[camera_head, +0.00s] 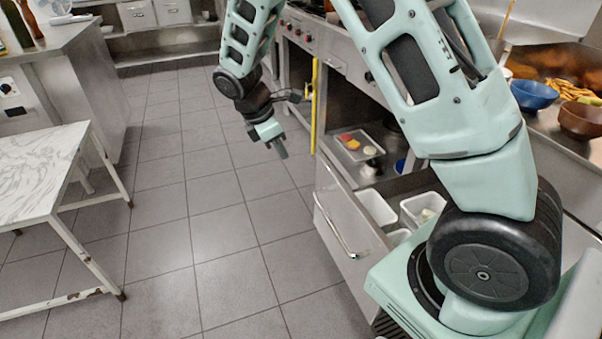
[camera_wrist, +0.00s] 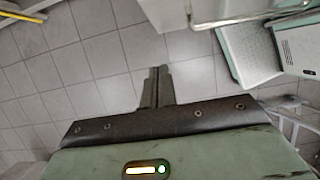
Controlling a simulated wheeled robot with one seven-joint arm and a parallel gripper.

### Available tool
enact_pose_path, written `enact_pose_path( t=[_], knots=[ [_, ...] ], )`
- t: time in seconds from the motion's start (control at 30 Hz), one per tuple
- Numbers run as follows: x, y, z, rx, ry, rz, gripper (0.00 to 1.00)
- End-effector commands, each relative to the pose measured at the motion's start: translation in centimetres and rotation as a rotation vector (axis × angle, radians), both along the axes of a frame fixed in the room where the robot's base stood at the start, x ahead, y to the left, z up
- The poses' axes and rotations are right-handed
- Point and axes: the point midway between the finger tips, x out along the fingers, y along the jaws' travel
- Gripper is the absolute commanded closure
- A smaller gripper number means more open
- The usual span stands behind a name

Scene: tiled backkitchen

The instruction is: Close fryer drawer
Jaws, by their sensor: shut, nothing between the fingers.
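The fryer drawer (camera_head: 349,243) is pulled out from the counter in the head view. Its steel front with a long bar handle (camera_head: 335,226) faces the open floor, and white tubs (camera_head: 376,207) stand inside it. Part of the drawer is hidden behind my arm. My gripper (camera_head: 281,150) is shut and empty, over the floor to the upper left of the drawer, apart from it. In the wrist view the shut fingers (camera_wrist: 157,86) point at floor tiles. A steel bar and panel show at the top right there, but I cannot tell for sure what they are.
A marble-topped table (camera_head: 45,165) stands at left. An open bay beyond the drawer holds a tray (camera_head: 358,147) with small items. A yellow upright strip (camera_head: 314,105) is near my gripper. Bowls (camera_head: 533,95) stand on the right counter. The tiled floor between is clear.

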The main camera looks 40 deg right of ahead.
Motion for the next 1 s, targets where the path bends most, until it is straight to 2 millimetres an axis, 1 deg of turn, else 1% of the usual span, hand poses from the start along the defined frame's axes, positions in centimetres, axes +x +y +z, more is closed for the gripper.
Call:
enact_pose_path(
  t=[0.17,0.5,0.57,0.63,0.8,1.0],
  knots=[
    [-0.2,-0.9,-2.1,-0.004,0.006,0.004,1.0],
    [-1.0,-3.3,-8.5,-0.003,0.006,0.002,1.0],
    [-1.1,-3.7,-9.6,-0.003,0.006,0.002,1.0],
    [-1.4,-5.0,-9.1,-0.002,0.002,-0.002,1.0],
    [-1.9,-6.7,-9.1,-0.002,0.002,0.001,1.0],
    [-2.1,-7.4,-9.0,-0.001,0.001,0.003,1.0]
  ],
)
